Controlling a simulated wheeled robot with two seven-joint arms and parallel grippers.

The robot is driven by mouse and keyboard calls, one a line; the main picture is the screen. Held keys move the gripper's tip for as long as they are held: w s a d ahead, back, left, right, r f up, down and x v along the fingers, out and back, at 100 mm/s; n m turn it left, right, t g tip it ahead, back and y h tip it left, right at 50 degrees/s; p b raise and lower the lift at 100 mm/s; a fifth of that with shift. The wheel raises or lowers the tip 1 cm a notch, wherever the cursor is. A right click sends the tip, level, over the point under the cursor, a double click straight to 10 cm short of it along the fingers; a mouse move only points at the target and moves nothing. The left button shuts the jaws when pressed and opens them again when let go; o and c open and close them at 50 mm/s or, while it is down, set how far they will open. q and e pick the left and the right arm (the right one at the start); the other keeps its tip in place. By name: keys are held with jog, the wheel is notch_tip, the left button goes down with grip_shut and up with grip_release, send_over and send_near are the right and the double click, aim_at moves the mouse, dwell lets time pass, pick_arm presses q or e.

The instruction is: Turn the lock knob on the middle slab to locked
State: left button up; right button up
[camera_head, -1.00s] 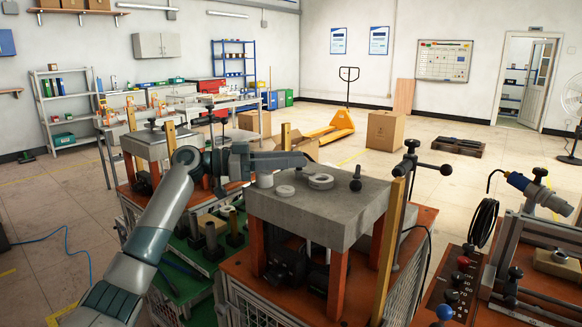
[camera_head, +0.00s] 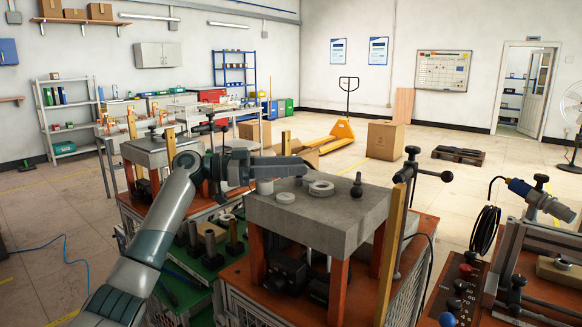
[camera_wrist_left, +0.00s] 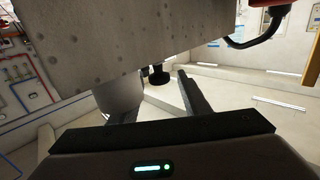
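The middle slab (camera_head: 322,222) is a thick grey block on orange posts. A black knob (camera_head: 356,186) stands upright on its top near the right side; I cannot read whether it is locked. My left gripper (camera_head: 303,166) lies low at the slab's far left edge, fingers pointing right, apart from the knob. A short grey cylinder (camera_head: 264,187) stands in front of the fingers. The left wrist view shows the slab (camera_wrist_left: 90,45) upside down, with the knob (camera_wrist_left: 158,76) ahead between the finger lines. One finger is visible; the cylinder (camera_wrist_left: 120,97) hides most of the other. The fingers are apart and empty.
Another slab (camera_head: 160,150) is behind left, and a control panel (camera_head: 455,290) is at right. A tall brass-coloured bar (camera_head: 391,250) stands at the slab's right edge.

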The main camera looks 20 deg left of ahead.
pick_arm(q)
jog(key=shift+a+f, duration=0.1)
jog(key=shift+s+a, duration=0.15)
jog(key=shift+a, duration=0.05)
jog(key=shift+s+a, duration=0.1)
jog(key=shift+a, duration=0.25)
jog(key=b+v, duration=0.3)
jog(key=v, duration=1.3)
pick_arm(e)
notch_tip(320, 180, up, 9)
jog(key=shift+w+a+f, duration=0.15)
jog(key=shift+f, duration=0.05)
